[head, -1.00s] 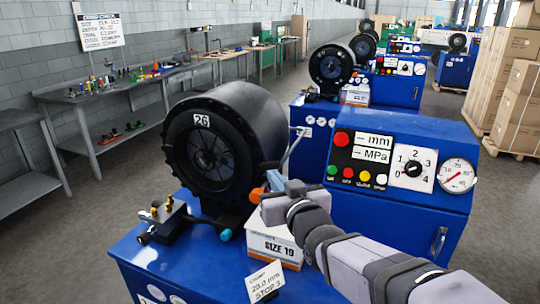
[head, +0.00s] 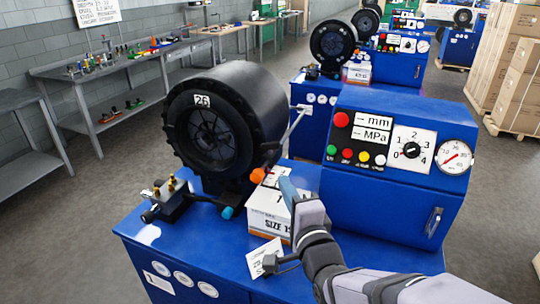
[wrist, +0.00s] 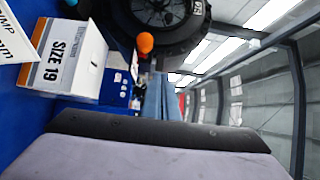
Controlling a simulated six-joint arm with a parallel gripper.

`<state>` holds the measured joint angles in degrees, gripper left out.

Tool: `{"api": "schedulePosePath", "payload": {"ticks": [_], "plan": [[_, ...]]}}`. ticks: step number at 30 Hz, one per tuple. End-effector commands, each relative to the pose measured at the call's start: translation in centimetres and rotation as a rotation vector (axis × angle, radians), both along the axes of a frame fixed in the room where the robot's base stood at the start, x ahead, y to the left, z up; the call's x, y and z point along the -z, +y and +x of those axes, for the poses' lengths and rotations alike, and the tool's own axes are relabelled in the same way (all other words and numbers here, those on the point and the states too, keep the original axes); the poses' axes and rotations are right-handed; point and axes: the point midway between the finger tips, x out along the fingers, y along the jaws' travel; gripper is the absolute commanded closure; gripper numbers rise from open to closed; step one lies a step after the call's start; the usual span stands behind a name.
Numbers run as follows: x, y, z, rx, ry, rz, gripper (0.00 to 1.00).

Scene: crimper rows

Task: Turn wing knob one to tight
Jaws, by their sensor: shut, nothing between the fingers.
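The blue crimper bench (head: 140,232) carries a black drum (head: 235,125) marked 26. A small dark fixture (head: 172,205) with brass-coloured upright parts (head: 172,185) sits at its left front. An orange knob (head: 257,175) and a cyan knob (head: 226,212) show below the drum. No label tells which part is wing knob one. My gripper (head: 286,187), with blue-grey fingers, is shut and empty above the SIZE 19 box (head: 265,212), right of the orange knob. In the wrist view its fingers (wrist: 160,97) show below the orange knob (wrist: 145,42).
A control cabinet (head: 385,195) with a red button, dial (head: 411,150) and gauge (head: 455,157) stands to the right. A white card (head: 262,258) stands at the front of the bench. A bar (head: 294,128) slants up beside the drum. The floor at left is clear.

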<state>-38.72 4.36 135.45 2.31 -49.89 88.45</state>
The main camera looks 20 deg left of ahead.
Motion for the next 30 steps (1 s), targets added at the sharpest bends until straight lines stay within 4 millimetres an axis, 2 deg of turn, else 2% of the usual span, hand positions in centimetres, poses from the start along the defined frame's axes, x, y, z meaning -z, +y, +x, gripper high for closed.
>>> {"api": "schedulePosePath", "payload": {"ticks": [11, 30], "plan": [[-0.1, 0.8, 1.0, 0.0, 0.003, 0.0, 1.0], [-0.2, 6.2, 8.3, 0.0, 0.003, -0.001, 1.0]]}}
